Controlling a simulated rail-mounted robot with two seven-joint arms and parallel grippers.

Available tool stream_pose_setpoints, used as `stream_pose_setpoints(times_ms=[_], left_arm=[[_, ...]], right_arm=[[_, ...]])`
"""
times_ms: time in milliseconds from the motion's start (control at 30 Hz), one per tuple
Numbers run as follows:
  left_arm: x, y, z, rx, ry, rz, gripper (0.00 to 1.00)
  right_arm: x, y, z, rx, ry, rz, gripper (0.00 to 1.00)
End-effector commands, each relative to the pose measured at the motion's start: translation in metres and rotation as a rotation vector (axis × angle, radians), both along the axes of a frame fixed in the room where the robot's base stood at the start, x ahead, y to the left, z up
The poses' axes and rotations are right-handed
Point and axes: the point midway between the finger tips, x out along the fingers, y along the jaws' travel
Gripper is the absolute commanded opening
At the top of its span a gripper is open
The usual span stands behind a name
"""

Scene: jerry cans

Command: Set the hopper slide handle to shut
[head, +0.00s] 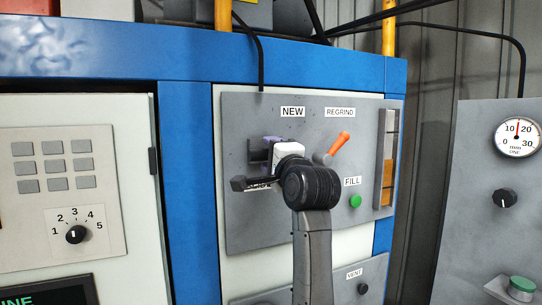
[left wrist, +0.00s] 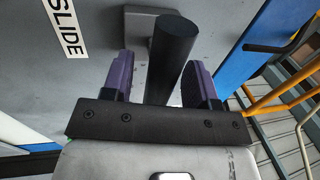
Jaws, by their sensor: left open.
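The hopper slide handle is a dark round bar (left wrist: 172,52) standing out from a grey block (left wrist: 140,22) in the left wrist view. My left gripper (left wrist: 160,70) is open, with a purple finger on each side of the bar as seen there. A label reading SLIDE (left wrist: 69,28) is beside the block. In the head view my left gripper (head: 260,156) is at the grey panel's left part, below the NEW label, and hides most of the handle.
The grey panel (head: 235,225) also carries an orange lever (head: 339,143) by REGRIND and a green FILL button (head: 355,201), close to the gripper's right. A cabinet with a keypad and dial (head: 75,234) is at left. A gauge panel (head: 485,220) is at right.

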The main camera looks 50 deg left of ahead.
Motion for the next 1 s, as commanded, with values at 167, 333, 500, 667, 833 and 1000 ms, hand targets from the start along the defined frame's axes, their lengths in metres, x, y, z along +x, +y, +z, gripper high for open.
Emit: stream_pose_setpoints(times_ms=[167,333,500,667,833,1000], left_arm=[[-0.007,-0.024,-0.009,-0.001,-0.002,-0.005,0.53],[-0.018,-0.057,-0.016,-0.001,-0.003,-0.006,0.53],[-0.028,-0.086,-0.022,-0.001,-0.001,-0.004,0.53],[-0.035,-0.107,-0.025,-0.001,0.000,-0.003,0.53],[-0.040,-0.120,-0.027,-0.001,0.000,-0.001,0.53],[-0.042,-0.124,-0.027,-0.001,0.000,0.000,0.53]], right_arm=[[0.000,-0.001,-0.015,-0.003,0.000,0.002,0.43],[0.000,-0.001,-0.029,-0.003,0.001,0.002,0.43],[0.000,-0.001,-0.040,-0.003,0.001,0.001,0.43],[-0.001,0.000,-0.047,0.000,0.001,0.000,0.43],[0.000,0.001,-0.051,0.003,0.001,-0.002,0.43],[0.000,0.001,-0.052,0.005,0.002,-0.004,0.43]])
